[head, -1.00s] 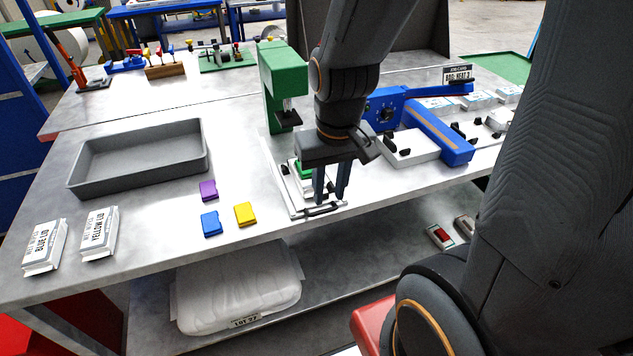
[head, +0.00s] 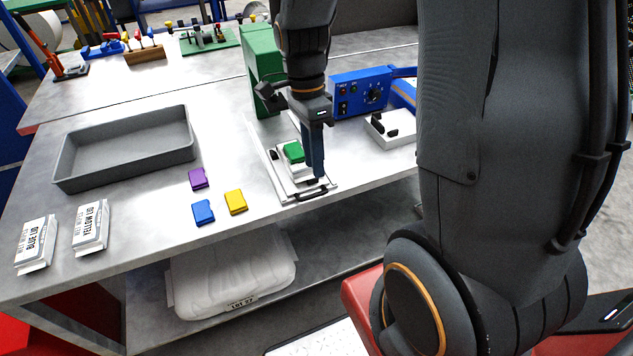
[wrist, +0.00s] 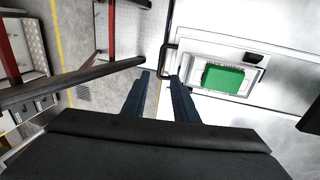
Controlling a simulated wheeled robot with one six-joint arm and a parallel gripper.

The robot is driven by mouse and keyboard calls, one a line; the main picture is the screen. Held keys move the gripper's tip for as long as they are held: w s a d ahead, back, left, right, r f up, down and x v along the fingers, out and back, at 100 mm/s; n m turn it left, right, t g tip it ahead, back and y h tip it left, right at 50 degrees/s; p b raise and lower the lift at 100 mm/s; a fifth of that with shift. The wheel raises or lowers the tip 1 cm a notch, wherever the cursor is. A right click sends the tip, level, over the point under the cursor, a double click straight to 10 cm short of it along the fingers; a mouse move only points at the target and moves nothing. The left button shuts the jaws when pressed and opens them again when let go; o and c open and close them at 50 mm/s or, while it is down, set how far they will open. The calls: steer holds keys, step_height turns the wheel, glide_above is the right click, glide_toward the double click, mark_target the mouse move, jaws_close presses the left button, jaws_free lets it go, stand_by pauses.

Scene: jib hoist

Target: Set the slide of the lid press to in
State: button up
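The lid press (head: 262,65) is a green upright frame at the back of the bench. Its slide (head: 280,187) is a pale plate drawn out in front of the press, toward the bench's front edge. A pale fixture on the slide holds a green block (head: 293,152), also seen in the wrist view (wrist: 223,79). The slide's dark handle (head: 311,193) is at its front end; it shows in the wrist view (wrist: 167,61) just beyond the fingertips. My gripper (head: 317,177) points down by the handle. Its fingers are apart and empty in the wrist view (wrist: 160,76); contact with the handle is unclear.
A grey tray (head: 125,178) stands at the left. Purple (head: 198,179), blue (head: 203,212) and yellow (head: 236,202) pieces lie left of the slide. A blue control box (head: 360,92) and a white fixture (head: 388,136) stand to the right. Bare bench lies around the slide.

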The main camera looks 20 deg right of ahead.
mark_target(317, 193)
steer(key=shift+s+f+p, duration=0.25)
steer(key=shift+f, duration=0.9)
steer(key=shift+s+f+p, duration=0.2)
steer(key=shift+f, duration=0.95)
steer(key=shift+s+f+p, duration=0.25)
steer(key=shift+f, duration=0.9)
jaws_close()
